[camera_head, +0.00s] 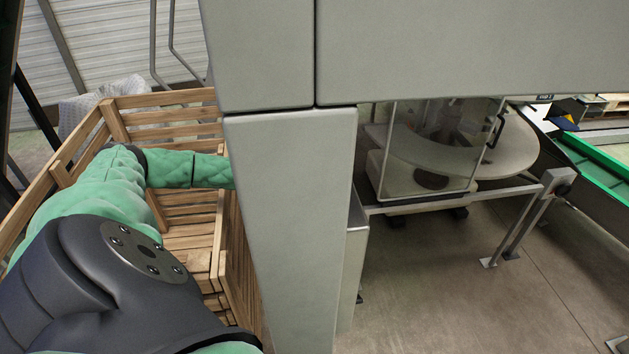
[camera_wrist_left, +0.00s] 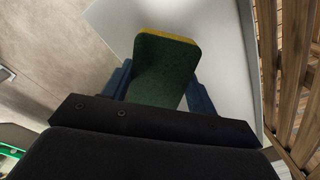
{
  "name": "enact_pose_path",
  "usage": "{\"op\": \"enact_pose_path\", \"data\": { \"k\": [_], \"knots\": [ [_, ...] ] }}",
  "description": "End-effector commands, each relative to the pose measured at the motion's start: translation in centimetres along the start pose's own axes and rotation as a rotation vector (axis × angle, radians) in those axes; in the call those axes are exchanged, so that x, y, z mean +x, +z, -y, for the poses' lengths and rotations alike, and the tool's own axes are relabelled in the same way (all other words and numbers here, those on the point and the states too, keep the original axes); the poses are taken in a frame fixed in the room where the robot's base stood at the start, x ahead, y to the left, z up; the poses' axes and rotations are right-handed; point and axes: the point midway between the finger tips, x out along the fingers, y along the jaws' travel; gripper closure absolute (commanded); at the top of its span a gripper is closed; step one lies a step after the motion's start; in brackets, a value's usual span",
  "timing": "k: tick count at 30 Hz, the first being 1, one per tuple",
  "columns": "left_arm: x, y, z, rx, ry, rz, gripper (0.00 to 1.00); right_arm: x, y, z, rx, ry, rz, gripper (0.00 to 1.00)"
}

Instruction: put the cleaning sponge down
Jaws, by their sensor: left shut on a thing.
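The cleaning sponge (camera_wrist_left: 162,70) shows in the left wrist view, dark green with a yellow edge at its far end. My left gripper (camera_wrist_left: 160,85) is shut on it, with a blue finger on each side. A pale grey flat surface lies behind the sponge; I cannot tell whether the sponge touches it. In the head view my left arm reaches from the left across the wooden crate, and its gripper and the sponge are hidden behind a grey machine post. My right gripper is in neither view.
The grey machine post (camera_head: 285,200) stands in the middle. A slatted wooden crate (camera_head: 165,100) is on the left. A machine with a round plate (camera_head: 510,155) and a metal frame stands at the right. Bare floor (camera_head: 450,290) lies in front of it.

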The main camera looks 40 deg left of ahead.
Motion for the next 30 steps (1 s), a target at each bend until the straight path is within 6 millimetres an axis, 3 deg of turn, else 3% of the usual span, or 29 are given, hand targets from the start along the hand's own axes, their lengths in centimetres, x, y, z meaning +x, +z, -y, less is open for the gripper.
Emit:
{"op": "enact_pose_path", "data": {
  "k": [16, 29, 30],
  "knots": [
    [5.6, 0.0, -0.1, 0.000, 0.001, 0.001, 0.60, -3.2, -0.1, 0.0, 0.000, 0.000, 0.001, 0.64],
    [6.4, 0.1, -0.1, 0.000, 0.001, 0.001, 0.60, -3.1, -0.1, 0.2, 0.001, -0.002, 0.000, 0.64],
    [6.4, 0.1, -0.1, 0.000, 0.000, 0.000, 0.36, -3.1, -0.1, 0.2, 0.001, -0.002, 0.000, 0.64]
  ]
}}
